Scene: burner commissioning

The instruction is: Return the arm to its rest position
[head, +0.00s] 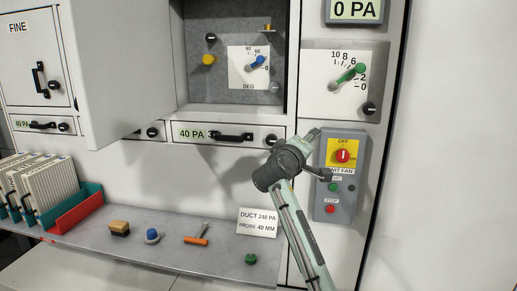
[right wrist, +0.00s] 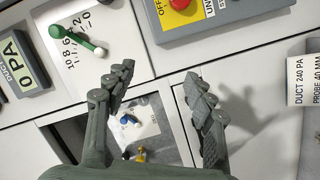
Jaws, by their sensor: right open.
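My right arm rises from the bottom of the head view. Its gripper (head: 319,156) is in front of the cabinet front, between the 40 PA drawer (head: 227,134) and the grey fan control box (head: 341,177). In the right wrist view the two fingers of this gripper (right wrist: 160,82) are spread apart with nothing between them. Past them show the DEG dial panel (right wrist: 137,128) and the cabinet front. In the head view the gripper partly overlaps the box's left edge; whether it touches is not clear. My left gripper is not in view.
An open door (head: 115,65) juts out at left. The shelf (head: 180,262) holds a brush-like block (head: 119,228), a blue-topped knob (head: 152,236), an orange-handled tool (head: 197,237), a green knob (head: 251,259) and a DUCT card (head: 258,222). A 0 PA display (head: 355,10) is above.

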